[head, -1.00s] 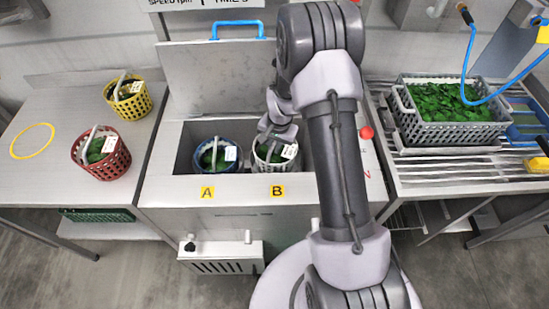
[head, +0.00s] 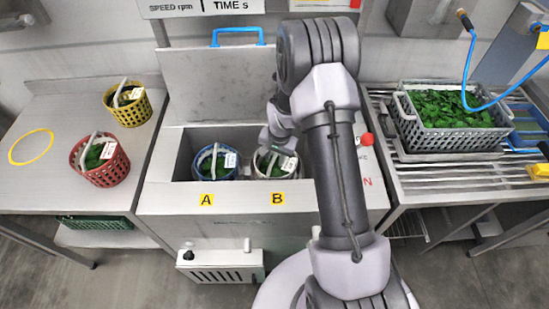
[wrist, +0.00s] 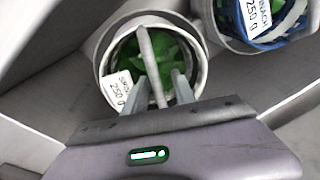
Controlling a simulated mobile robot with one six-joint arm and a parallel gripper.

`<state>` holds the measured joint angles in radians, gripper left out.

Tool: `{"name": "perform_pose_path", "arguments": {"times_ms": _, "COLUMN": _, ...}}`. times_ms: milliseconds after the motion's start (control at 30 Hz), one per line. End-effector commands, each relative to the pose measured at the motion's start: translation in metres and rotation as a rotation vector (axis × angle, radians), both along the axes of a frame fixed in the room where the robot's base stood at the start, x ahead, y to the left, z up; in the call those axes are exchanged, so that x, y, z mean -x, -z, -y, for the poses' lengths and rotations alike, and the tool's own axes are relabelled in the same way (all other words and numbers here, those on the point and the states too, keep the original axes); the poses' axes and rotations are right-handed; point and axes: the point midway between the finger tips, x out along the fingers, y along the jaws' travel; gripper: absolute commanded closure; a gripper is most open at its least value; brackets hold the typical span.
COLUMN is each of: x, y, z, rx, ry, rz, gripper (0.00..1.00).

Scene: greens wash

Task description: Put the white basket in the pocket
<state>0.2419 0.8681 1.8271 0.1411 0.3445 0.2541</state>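The white basket (head: 264,166) holds green leaves and carries a white label. It sits upright in the sunken well behind the yellow B mark (head: 277,198), in the pocket there. In the wrist view the white basket (wrist: 104,75) shows its rim and its upright handle (wrist: 151,62). My gripper (wrist: 160,84) is low over this basket, with one finger on each side of the handle and gaps visible between. It looks open. In the head view my gripper (head: 278,143) partly covers the basket. The basket's base is hidden in the well.
A blue basket (head: 202,164) stands beside it behind the A mark (head: 206,200). A raised lid (head: 215,85) stands behind the well. Red (head: 100,168) and yellow (head: 129,112) baskets are on the left table. A grey crate of leaves (head: 450,138) is at right.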

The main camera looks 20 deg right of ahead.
Motion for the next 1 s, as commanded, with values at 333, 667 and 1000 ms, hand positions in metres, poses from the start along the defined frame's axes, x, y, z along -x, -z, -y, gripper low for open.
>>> {"name": "perform_pose_path", "arguments": {"times_ms": 333, "x": 0.015, "y": -0.095, "z": 0.003, "rx": 0.001, "ry": 0.001, "rz": 0.002, "gripper": 0.68}}
{"name": "perform_pose_path", "arguments": {"times_ms": 667, "x": 0.041, "y": -0.226, "z": -0.037, "rx": 0.008, "ry": -0.093, "rz": 0.102, "gripper": 0.68}}
{"name": "perform_pose_path", "arguments": {"times_ms": 1000, "x": 0.222, "y": -0.38, "z": -0.132, "rx": 0.001, "ry": -0.354, "rz": 0.344, "gripper": 0.68}}
